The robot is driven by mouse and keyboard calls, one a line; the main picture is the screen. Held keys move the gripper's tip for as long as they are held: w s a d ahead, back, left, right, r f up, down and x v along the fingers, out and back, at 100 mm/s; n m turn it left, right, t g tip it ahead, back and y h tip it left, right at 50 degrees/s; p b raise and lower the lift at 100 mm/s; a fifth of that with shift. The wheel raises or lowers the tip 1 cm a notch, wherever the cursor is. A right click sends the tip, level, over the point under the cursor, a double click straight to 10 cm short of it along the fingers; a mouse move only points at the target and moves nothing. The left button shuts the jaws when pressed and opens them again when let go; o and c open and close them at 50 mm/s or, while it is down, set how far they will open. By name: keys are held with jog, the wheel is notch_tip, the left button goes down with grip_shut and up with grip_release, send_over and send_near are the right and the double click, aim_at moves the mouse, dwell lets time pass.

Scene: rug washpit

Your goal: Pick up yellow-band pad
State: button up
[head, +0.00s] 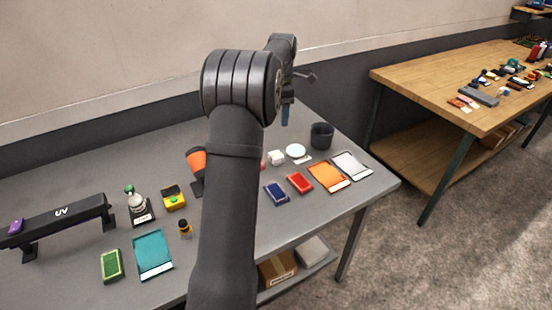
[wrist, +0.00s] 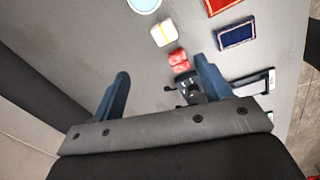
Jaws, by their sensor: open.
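The yellow-band pad (wrist: 164,32) is a small white block with a yellow stripe, lying on the grey table in the wrist view. In the head view a small white block (head: 276,157), apparently the same pad, lies just right of my arm; its band is hard to make out there. My gripper (wrist: 162,68) is open and empty, its two blue fingers spread wide. The pad lies beyond the fingertips, apart from them. In the head view my gripper (head: 286,115) is above the back of the table, partly hidden by my arm.
A red-banded pad (wrist: 178,62) lies close to the yellow-band pad. A white round dish (head: 295,151) and dark cup (head: 322,135) stand nearby. Blue (head: 277,193) and red (head: 299,182) blocks lie in front. An orange tool (head: 197,163) is partly hidden by my arm.

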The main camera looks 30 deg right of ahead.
jog(key=w+f+n, duration=0.1)
jog(key=w+n, duration=0.1)
jog(key=n, duration=0.1)
send_over(276, 155)
jog(key=shift+g, duration=0.4)
jog(key=f, duration=0.8)
jog(key=w+f, duration=0.1)
jog(key=f, duration=0.3)
jog(key=shift+d+f, duration=0.25)
jog(key=f, duration=0.4)
jog(key=shift+s+a, duration=0.2)
jog(key=shift+s, duration=0.2)
jog(key=shift+f, duration=0.6)
jog(key=c, duration=1.1)
jog(key=shift+o, duration=0.2)
jog(key=shift+r, duration=0.1)
